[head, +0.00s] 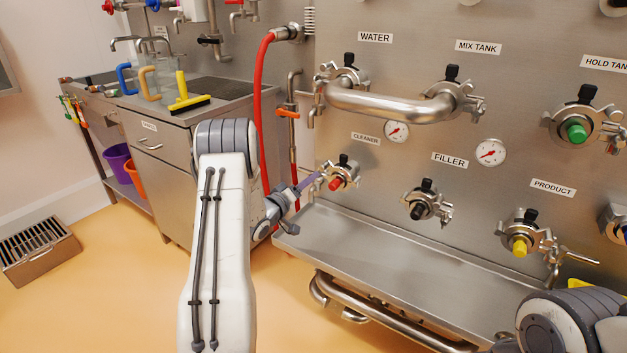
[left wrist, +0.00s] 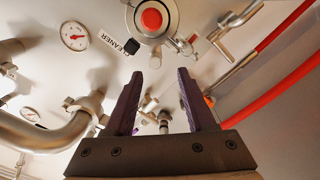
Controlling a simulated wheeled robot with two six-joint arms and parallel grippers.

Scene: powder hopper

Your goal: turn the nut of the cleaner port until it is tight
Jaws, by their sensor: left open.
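The cleaner port (head: 340,178) is on the steel panel below its CLEANER label, with a red centre and a metal clamp around it. In the left wrist view the port (left wrist: 151,19) is at the top middle, with small metal clamp parts (left wrist: 184,45) and a black knob (left wrist: 132,46) at its rim. I cannot tell surely which part is the nut. My left gripper (head: 312,182) is just left of the port in the head view. Its purple fingers (left wrist: 159,75) are open and apart, with nothing between them. My right gripper is out of view.
A red hose (head: 261,100) hangs left of the port. The filler port (head: 421,204) and product port (head: 522,238) are to the right. A steel tray (head: 370,250) juts out below. A bent pipe (head: 390,103) and gauge (head: 397,132) are above.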

